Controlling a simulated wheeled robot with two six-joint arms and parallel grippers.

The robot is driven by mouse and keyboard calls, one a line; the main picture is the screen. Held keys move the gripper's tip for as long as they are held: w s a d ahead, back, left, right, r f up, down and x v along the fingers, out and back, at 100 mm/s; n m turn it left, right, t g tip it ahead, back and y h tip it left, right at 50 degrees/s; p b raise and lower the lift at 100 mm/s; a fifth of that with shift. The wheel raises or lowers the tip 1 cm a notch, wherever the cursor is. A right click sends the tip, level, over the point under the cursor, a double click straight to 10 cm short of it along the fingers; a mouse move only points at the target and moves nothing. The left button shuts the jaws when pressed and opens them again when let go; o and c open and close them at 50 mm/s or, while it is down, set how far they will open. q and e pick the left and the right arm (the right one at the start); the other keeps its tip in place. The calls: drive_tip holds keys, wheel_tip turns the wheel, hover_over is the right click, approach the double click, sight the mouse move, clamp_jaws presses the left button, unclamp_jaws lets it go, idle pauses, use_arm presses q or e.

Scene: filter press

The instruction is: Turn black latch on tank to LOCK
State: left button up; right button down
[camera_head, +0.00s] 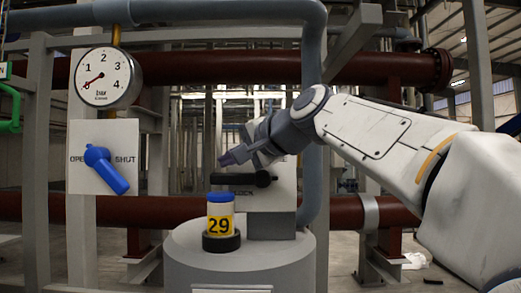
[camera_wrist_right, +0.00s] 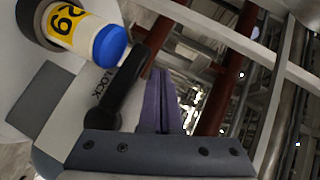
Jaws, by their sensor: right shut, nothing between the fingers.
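The black latch (camera_head: 238,179) lies level on a pale plate (camera_head: 283,197) above the tank, its round hub at the right and its lever pointing left. The word LOCK shows just under the lever, partly covered. In the right wrist view the latch (camera_wrist_right: 127,88) lies just left of the fingers, with LOCK beside it. My right gripper (camera_head: 226,159) is shut and empty, its purple fingertips just above the lever's left part. They also show in the right wrist view (camera_wrist_right: 160,80). Whether they touch the lever I cannot tell. My left gripper is not in view.
A blue-capped jar marked 29 (camera_head: 220,213) stands on the grey tank (camera_head: 205,262), close below the lever. At left are a blue valve handle (camera_head: 106,170) on an OPEN/SHUT plate and a pressure gauge (camera_head: 105,78). A grey pipe (camera_head: 312,45) rises behind my right arm.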

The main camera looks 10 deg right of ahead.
drive_tip(key=s+a+r+p, duration=0.25)
drive_tip(key=s+r, duration=0.45)
drive_tip(key=r, duration=0.4)
drive_tip(key=s+a+f+n+g+h+b, duration=0.1)
drive_tip(key=s+a+f+n+g+b, duration=0.15)
drive_tip(key=f, duration=1.15)
drive_tip(key=s+a+f+n+g+b, duration=0.1)
drive_tip(key=f+n+g+b, duration=0.2)
drive_tip(key=f, duration=1)
drive_tip(key=s+a+f+n+g+h+b, duration=0.15)
drive_tip(key=f+b, duration=0.25)
drive_tip(key=f, duration=1)
drive_tip(key=s+d+f+n+g+h+b, duration=0.1)
drive_tip(key=s+d+f+n+g+b, duration=0.1)
drive_tip(key=s+f, duration=0.4)
drive_tip(key=s+d+f+n+g+h+b, duration=0.1)
drive_tip(key=s+f+n, duration=0.3)
drive_tip(key=f, duration=1)
drive_tip(key=s+d+f+n+g+h+b, duration=0.2)
drive_tip(key=s+d+f+b, duration=0.1)
drive_tip(key=s+f, duration=0.6)
drive_tip(key=shift+s+d+f+n+g+b, duration=0.15)
drive_tip(key=shift+d+f+n+g+b, duration=0.1)
drive_tip(key=shift+f+n+g+b, duration=0.15)
